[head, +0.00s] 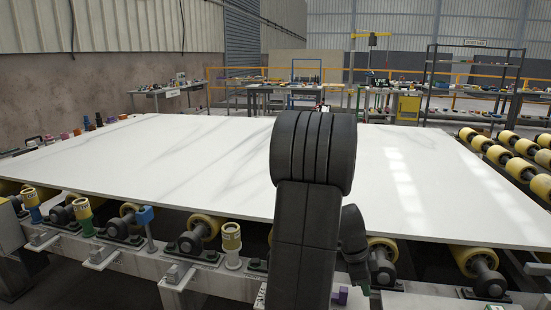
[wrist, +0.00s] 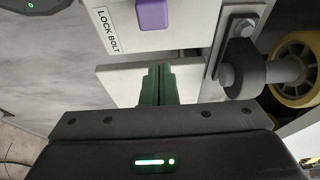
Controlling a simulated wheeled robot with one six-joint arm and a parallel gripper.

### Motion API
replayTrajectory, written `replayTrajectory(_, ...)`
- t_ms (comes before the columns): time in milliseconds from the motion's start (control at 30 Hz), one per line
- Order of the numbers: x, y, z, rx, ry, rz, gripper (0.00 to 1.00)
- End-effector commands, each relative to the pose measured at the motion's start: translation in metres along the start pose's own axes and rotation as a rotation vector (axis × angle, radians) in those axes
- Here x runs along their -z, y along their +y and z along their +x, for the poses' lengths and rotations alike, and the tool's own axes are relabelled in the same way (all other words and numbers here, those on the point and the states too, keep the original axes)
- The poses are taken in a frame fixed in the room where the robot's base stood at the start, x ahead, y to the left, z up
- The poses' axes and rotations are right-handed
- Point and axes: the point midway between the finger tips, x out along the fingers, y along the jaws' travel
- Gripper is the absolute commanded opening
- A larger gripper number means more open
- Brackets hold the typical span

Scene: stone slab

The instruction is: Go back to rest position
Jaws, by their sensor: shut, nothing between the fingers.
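My gripper (wrist: 158,84) shows in the wrist view with its two green fingers pressed together and nothing between them. The fingertips are over a pale plate (wrist: 118,82), and I cannot tell the gap to it. A purple block (wrist: 152,14) sits beyond the fingertips, apart from them, on a white panel labelled "LOCK BOLT". In the head view my dark arm stands in the middle and hides part of the slab's front edge. The purple block also shows there, low beside the arm (head: 341,295).
A large white stone slab (head: 160,165) lies on the roller conveyor. Yellow rollers (head: 205,224), brackets and colored posts (head: 232,240) line its front edge. More yellow rollers (head: 500,155) stand at the right. Benches and shelves (head: 470,85) are far behind.

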Motion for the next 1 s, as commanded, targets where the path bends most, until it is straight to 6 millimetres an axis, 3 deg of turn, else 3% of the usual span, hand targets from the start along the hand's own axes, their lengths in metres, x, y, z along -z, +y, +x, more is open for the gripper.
replayTrajectory(500,-0.004,0.000,-0.097,0.002,-0.001,-0.003,0.00)
replayTrajectory(600,-0.004,0.001,-0.068,-0.006,-0.001,-0.002,0.00)
replayTrajectory(900,-0.004,0.001,-0.006,-0.006,-0.001,-0.002,0.00)
replayTrajectory(1000,0.002,0.001,-0.004,-0.004,0.000,0.000,0.00)
